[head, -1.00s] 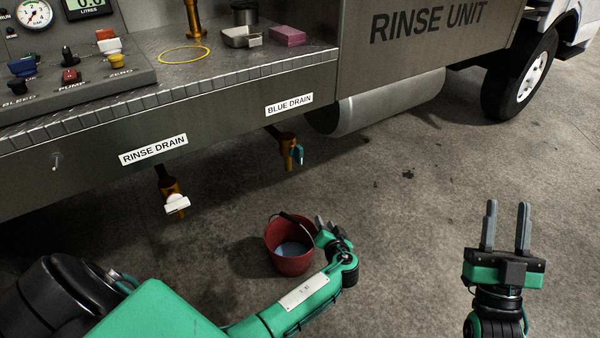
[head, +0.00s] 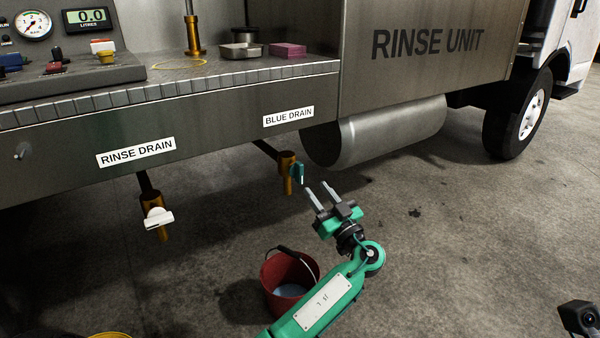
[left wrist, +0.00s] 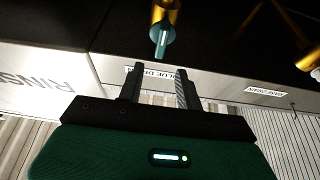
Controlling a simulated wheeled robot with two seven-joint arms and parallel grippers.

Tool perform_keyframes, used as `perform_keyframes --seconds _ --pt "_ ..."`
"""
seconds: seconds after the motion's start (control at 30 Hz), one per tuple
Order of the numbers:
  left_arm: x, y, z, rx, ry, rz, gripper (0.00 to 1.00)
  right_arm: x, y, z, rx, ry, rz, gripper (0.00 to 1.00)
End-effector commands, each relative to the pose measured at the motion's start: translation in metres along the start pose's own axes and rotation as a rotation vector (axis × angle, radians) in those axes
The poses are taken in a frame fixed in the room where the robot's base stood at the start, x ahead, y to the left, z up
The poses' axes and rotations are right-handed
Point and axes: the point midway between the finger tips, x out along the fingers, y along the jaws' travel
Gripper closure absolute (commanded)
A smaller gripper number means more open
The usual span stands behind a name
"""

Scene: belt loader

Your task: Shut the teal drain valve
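The brass blue drain valve (head: 287,165) hangs under the truck's side, below the label BLUE DRAIN (head: 289,117). Its teal handle (head: 297,173) is on the right of the brass body and lies roughly upright, along the outlet. My left gripper (head: 318,188) is open and empty, just right of and below the handle, with a small gap between them. In the left wrist view, the teal handle (left wrist: 162,38) is ahead of the two spread fingers (left wrist: 160,70), about in line with the space between them. My right gripper's fingers are not in view.
A red bucket (head: 271,283) with a handle and liquid stands on the floor, below my left forearm. The rinse drain valve (head: 156,212) with a white handle is to the left. A metal tank (head: 385,135) is at the right. The floor right of my gripper is clear.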

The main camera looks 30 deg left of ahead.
Motion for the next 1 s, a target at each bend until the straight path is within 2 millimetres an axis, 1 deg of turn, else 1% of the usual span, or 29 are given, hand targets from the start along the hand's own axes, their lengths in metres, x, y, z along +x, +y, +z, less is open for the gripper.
perform_keyframes --seconds 0.03,0.2,0.3,0.43,0.6,0.87,0.9,0.97,1.0 --pt "0.012 -0.001 0.002 -0.001 0.002 -0.004 0.65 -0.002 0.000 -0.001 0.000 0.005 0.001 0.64" --pt "0.048 -0.001 0.002 0.000 0.001 -0.002 0.65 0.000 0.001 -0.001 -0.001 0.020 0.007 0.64" --pt "0.066 -0.001 0.002 0.001 0.000 -0.002 0.65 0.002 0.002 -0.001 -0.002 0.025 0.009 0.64" --pt "0.083 0.000 0.002 0.002 0.000 -0.001 0.65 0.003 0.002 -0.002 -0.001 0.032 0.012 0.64" --pt "0.093 0.000 0.002 0.002 -0.001 0.000 0.65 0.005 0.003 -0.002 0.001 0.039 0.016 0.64" --pt "0.095 0.000 0.001 0.002 -0.002 0.001 0.65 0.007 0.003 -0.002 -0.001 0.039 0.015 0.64" --pt "0.095 0.000 0.001 0.002 -0.002 0.001 0.68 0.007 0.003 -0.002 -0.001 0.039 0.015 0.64" --pt "0.094 0.000 0.001 0.002 -0.002 0.001 0.80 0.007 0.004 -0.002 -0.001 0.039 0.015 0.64" --pt "0.094 0.000 0.001 0.002 -0.002 0.001 0.88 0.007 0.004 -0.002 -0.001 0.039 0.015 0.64"
